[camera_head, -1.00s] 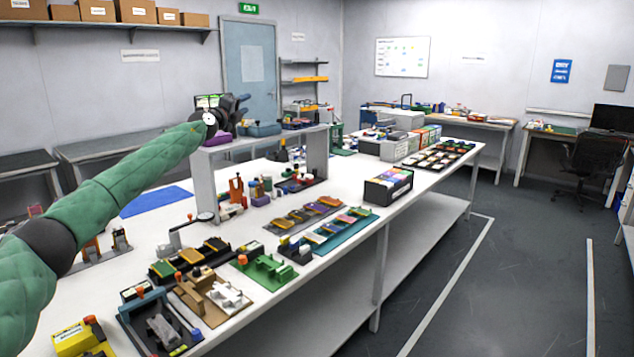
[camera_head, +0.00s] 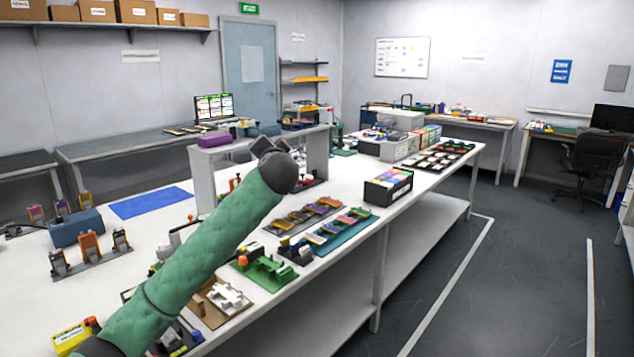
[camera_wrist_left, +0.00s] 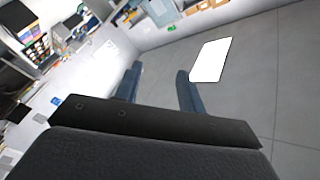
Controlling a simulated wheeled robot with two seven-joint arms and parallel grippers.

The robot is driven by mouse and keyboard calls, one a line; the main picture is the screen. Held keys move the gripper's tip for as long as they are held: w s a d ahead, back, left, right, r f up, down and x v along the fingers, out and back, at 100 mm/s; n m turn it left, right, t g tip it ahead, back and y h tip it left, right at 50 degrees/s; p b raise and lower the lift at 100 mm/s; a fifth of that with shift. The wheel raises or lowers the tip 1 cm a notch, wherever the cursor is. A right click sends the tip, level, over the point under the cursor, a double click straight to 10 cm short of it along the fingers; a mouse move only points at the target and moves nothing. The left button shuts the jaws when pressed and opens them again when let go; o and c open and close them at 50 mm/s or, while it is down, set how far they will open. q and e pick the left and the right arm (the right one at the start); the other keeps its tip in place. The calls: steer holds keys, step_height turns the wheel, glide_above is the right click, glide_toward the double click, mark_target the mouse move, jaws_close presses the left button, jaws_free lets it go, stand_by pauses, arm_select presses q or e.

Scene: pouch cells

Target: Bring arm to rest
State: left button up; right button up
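My left arm (camera_head: 210,255), in a green sleeve, reaches up from the bottom left over the white workbench in the head view. Its dark wrist and left gripper (camera_head: 267,146) are above the bench, in front of the raised grey shelf as seen from the head. In the left wrist view the two fingers of the left gripper (camera_wrist_left: 157,76) stand apart with only floor and wall behind them, so it is open and empty. My right arm and gripper do not show.
The white workbench (camera_head: 345,228) carries pouch-cell trays, green and tan fixtures and a black box of coloured cells (camera_head: 388,187). A grey raised shelf (camera_head: 205,175) stands behind the arm. A blue mat (camera_head: 150,202) lies at left. The aisle floor at right is clear.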

arm_select(q)
steer(key=s+a+f+n+g+h+p, duration=0.1)
steer(key=s+f+n+g+h, duration=0.35)
steer(key=s+f, duration=1.95)
steer(key=s+a+f+g+h, duration=0.15)
steer(key=s+f+g, duration=0.65)
steer(key=s+f, duration=1.6)
steer(key=s+f+g, duration=0.3)
steer(key=s+f, duration=0.8)
steer(key=s, duration=0.3)
steer(key=shift+d+f, duration=0.25)
steer(key=shift+d, duration=0.2)
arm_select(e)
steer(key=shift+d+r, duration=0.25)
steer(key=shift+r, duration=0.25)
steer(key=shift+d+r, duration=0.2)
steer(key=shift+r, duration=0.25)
arm_select(q)
steer(key=shift+g, duration=0.25)
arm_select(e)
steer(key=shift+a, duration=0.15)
